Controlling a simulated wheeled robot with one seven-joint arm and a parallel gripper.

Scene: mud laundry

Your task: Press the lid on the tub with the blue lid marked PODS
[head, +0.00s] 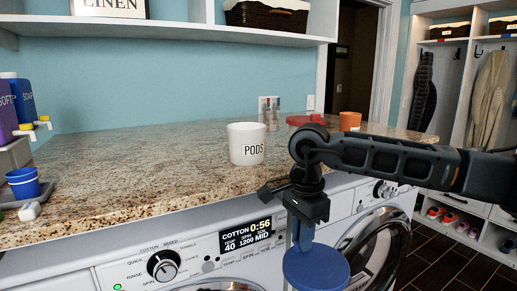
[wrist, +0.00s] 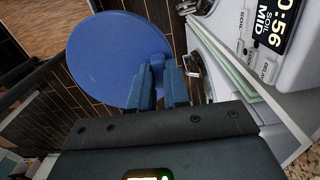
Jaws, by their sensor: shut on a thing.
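The white tub marked PODS (head: 246,146) stands upright on the granite counter, left of my arm, with no lid on it. My gripper (head: 303,240) points down in front of the counter's front edge, below the counter top. It is shut on the blue lid (head: 316,270) by a knob, and the lid hangs apart from the tub. In the wrist view, the fingers (wrist: 172,85) hold the knob at the right side of the round blue lid (wrist: 115,60). The tub is out of the wrist view.
A washer with a lit display (head: 245,234) is under the counter (head: 130,165). A red lid-like object (head: 305,119) and an orange cup (head: 349,121) are behind my arm. A blue cup (head: 23,183) and dispensers (head: 20,100) stand at the left. Counter left of the tub is clear.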

